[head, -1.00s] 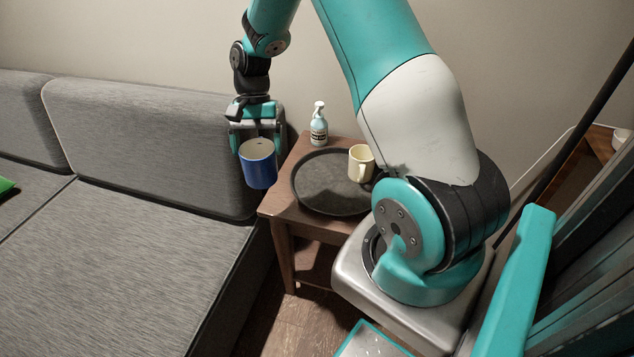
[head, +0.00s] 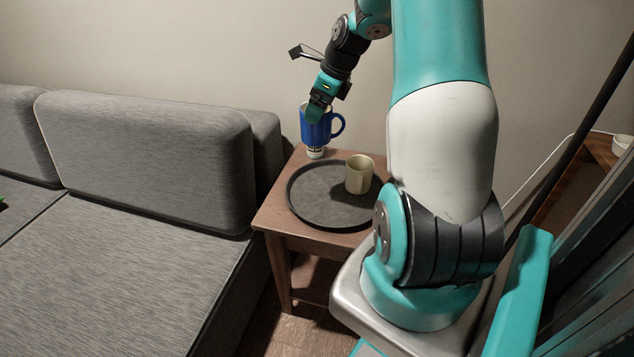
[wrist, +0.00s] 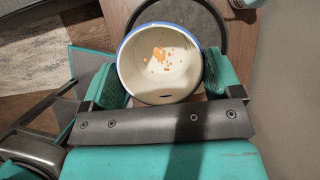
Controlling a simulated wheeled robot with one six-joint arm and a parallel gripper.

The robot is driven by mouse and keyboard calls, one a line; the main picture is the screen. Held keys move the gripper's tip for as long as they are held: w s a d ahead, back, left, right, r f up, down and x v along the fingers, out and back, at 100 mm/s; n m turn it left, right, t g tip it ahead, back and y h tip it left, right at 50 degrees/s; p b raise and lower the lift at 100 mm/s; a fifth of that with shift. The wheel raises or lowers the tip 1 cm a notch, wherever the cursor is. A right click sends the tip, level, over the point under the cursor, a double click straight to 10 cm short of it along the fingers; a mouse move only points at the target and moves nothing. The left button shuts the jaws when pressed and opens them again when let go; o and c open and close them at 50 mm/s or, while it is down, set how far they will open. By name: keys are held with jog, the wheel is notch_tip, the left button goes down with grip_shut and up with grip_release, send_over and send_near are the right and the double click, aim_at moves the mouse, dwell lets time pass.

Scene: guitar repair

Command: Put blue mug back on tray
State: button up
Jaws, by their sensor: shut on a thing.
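The blue mug (head: 317,128) is held upright in the air above the back left part of the side table, with its handle to the right. My gripper (head: 318,108) is shut on it. In the wrist view the mug (wrist: 159,62) shows from above between my fingers (wrist: 162,78), with a cream inside and orange specks at the bottom. The round dark tray (head: 318,213) lies on the table, in front of and below the mug. Part of its rim also shows in the wrist view (wrist: 215,22).
A cream mug (head: 359,175) stands on the tray's right part. A bottle (head: 315,153) stands at the back of the wooden side table (head: 268,213), mostly hidden behind the blue mug. The grey sofa (head: 150,160) is at left. The tray's left and front are clear.

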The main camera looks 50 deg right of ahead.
aim_at(336, 134)
notch_tip(336, 134, down, 18)
jog(key=b, duration=0.3)
jog(key=shift+f, duration=0.15)
jog(key=o, duration=1.5)
jog(key=shift+f, duration=0.15)
jog(key=shift+o, duration=0.2)
jog(key=p+v, duration=0.2)
jog(key=v, duration=1)
jog(key=w+a+r+n+y, duration=0.1)
jog(key=a+r+n, duration=0.2)
jog(key=a+n, duration=0.4)
jog(key=w+a+r+n+g, duration=0.1)
jog(key=a+r+n, duration=0.3)
jog(key=a, duration=0.5)
jog(key=w+a+r+n+y, duration=0.1)
jog(key=a+r+n, duration=0.2)
jog(key=a+n, duration=0.45)
jog(key=s+a+r+n+g, duration=0.1)
jog(key=s+a+r+n, duration=0.2)
jog(key=s+a+n, duration=0.6)
jog(key=s+a+r+n+g, duration=0.2)
jog(key=s+a+n, duration=0.7)
jog(key=a+n, duration=0.2)
jog(key=shift+s+r, duration=0.15)
jog(key=shift+r, duration=0.2)
